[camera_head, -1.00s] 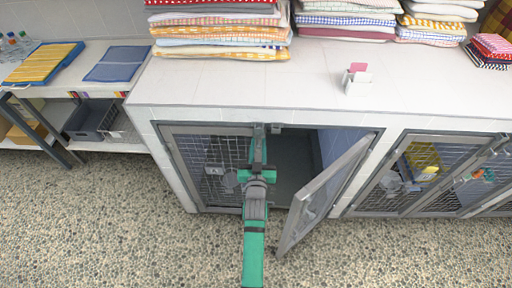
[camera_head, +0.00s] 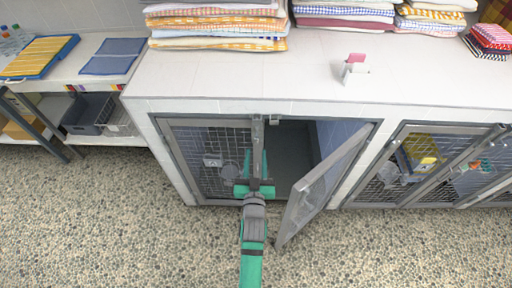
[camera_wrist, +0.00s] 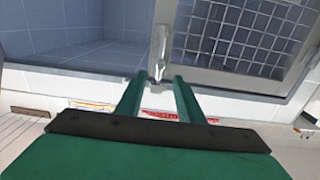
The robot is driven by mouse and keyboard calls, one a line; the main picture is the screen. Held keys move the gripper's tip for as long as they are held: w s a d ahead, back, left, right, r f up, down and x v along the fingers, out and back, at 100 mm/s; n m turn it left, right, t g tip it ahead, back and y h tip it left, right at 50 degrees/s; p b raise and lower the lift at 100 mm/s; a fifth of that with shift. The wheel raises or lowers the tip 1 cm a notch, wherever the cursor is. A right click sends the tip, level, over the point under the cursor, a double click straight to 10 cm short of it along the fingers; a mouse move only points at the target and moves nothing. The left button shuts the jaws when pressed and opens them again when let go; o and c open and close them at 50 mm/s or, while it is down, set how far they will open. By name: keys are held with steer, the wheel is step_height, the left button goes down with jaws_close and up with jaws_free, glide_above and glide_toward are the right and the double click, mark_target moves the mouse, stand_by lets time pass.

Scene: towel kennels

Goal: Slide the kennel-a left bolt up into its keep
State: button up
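Kennel-a is the left kennel under the white counter. Its left mesh door (camera_head: 212,160) is closed and its right door (camera_head: 322,188) stands open. The left bolt (camera_head: 257,133) is a grey metal bar upright at the top of the left door's free edge. In the wrist view the bolt (camera_wrist: 158,52) stands beside the mesh door frame. My gripper (camera_head: 257,154) is open, its green fingers apart just below the bolt. In the wrist view my gripper (camera_wrist: 160,76) has the bolt's near end between or just beyond its tips; contact cannot be told. The keep is not clear.
Folded towels (camera_head: 215,25) lie stacked on the counter (camera_head: 300,75), with a small card holder (camera_head: 354,68) near its middle. Another mesh-fronted kennel (camera_head: 405,165) is at right. The pebbled floor in front is clear.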

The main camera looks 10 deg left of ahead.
steer(key=shift+s+d, duration=0.2)
steer(key=shift+s, duration=0.75)
steer(key=s+d+f+m+g+h, duration=0.15)
steer(key=s+d, duration=0.25)
steer(key=s, duration=0.6)
steer(key=s+d+f+t+h, duration=0.1)
steer(key=s+d+f, duration=0.15)
steer(key=s, duration=0.75)
steer(key=s+d+r+g, duration=0.1)
steer(key=s+d+r, duration=0.1)
steer(key=s, duration=0.6)
steer(key=s+d+r, duration=0.3)
steer(key=s, duration=0.4)
steer(key=shift+s+r+m+g+h, duration=0.35)
steer(key=shift+s+m+h, duration=0.05)
steer(key=shift+m+h, duration=0.05)
